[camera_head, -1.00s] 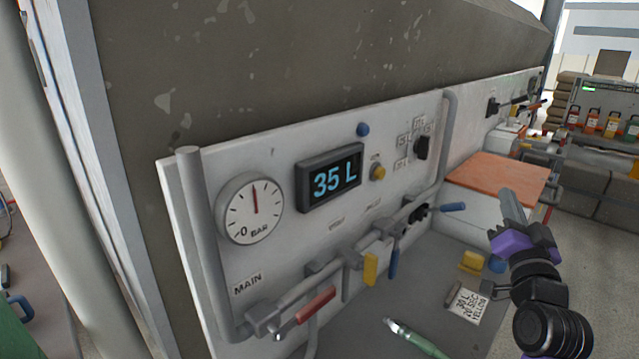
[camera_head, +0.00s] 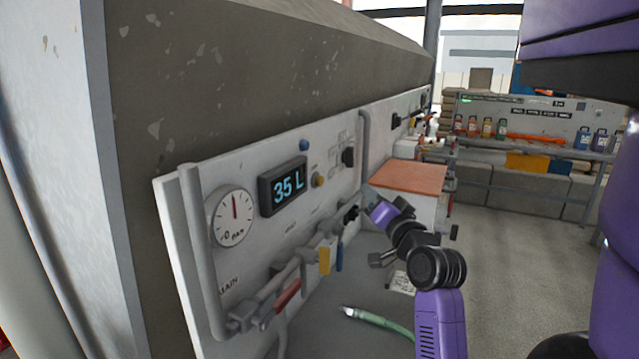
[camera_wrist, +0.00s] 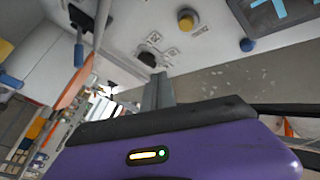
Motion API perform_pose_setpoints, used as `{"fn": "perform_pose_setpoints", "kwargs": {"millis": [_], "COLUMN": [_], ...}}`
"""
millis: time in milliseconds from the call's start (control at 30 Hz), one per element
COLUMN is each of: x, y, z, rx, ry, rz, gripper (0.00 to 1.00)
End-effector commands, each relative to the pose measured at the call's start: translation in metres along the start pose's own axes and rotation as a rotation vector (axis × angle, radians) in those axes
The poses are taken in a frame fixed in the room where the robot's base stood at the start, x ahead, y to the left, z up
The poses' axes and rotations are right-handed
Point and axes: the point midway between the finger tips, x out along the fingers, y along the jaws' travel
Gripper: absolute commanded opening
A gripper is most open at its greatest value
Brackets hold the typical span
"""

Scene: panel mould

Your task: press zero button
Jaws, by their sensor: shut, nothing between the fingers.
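A round yellow button (camera_head: 319,181) sits on the grey panel just right of the display (camera_head: 284,187), which reads 35 L. Its label is too small to read. The button also shows near the top of the wrist view (camera_wrist: 188,19), with the display at the upper right corner. My gripper (camera_head: 382,213) is in front of the panel, right of and lower than the button in the head view, and apart from it. In the wrist view its fingers (camera_wrist: 158,90) are together and empty, pointing towards the panel near a black rotary switch (camera_wrist: 147,60).
A blue knob (camera_head: 304,145) is above the display. A pressure gauge (camera_head: 233,216) is at the panel's left. Valves with a red handle (camera_head: 287,292), a yellow handle (camera_head: 324,261) and a blue handle (camera_head: 339,254) stick out below. An orange-topped bench (camera_head: 408,177) stands behind my gripper.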

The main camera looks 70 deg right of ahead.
Motion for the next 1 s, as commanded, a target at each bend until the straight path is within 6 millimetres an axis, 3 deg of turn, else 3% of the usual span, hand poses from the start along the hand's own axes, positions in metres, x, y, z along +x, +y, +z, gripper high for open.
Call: {"fn": "perform_pose_setpoints", "kwargs": {"millis": [267, 700, 1000], "x": [0.011, 0.05, 0.061], "y": [-0.009, -0.038, -0.045], "z": [0.006, 0.034, 0.044], "rx": [0.0, -0.001, -0.002], "ry": [0.0, -0.001, 0.0], "rz": [-0.002, -0.002, 0.0], "gripper": [0.0, 0.0, 0.0]}}
